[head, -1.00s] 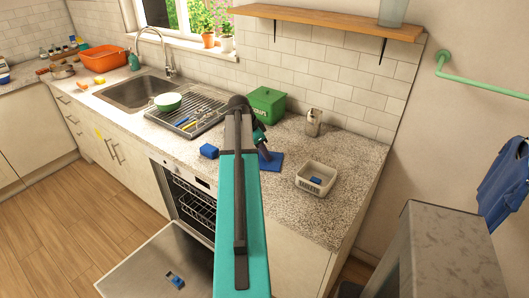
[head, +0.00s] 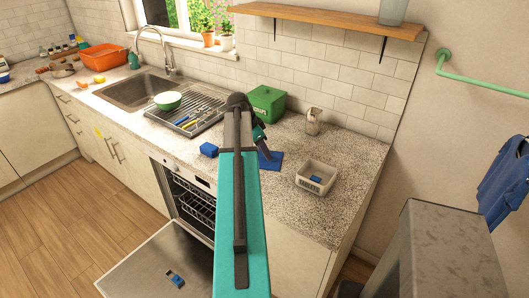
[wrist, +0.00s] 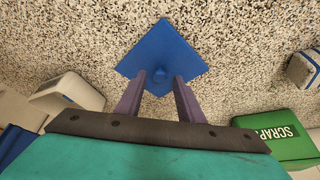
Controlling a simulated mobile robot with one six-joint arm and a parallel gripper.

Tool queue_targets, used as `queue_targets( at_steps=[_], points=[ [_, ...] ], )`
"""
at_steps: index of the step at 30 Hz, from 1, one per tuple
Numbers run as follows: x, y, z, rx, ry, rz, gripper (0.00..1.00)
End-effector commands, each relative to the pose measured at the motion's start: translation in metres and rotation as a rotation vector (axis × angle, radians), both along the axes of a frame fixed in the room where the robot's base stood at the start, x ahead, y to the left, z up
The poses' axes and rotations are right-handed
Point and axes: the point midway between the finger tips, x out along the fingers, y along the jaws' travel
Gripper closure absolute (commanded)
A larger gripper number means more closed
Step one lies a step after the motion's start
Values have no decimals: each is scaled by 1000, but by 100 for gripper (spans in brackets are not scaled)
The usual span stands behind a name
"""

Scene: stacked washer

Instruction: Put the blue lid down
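My gripper (wrist: 158,76) is open, with a gap on both sides of the knob, and holds nothing. In the head view my gripper (head: 262,148) is just above the lid, and my arm hides part of the area around it.
A green scraps box (head: 267,103) stands behind the lid. A white tablets tub (head: 317,168) with a blue item inside is to the right, a blue block (head: 208,150) to the left. The oven door (head: 150,265) hangs open.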

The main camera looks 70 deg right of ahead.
Motion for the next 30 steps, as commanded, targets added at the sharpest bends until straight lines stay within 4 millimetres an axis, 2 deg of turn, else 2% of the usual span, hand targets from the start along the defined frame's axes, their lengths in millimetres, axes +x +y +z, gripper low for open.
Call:
queue_targets(
  at_steps=[30],
  points=[
    [29, 29, 98, -1, 0, 0, 66]
  ],
)
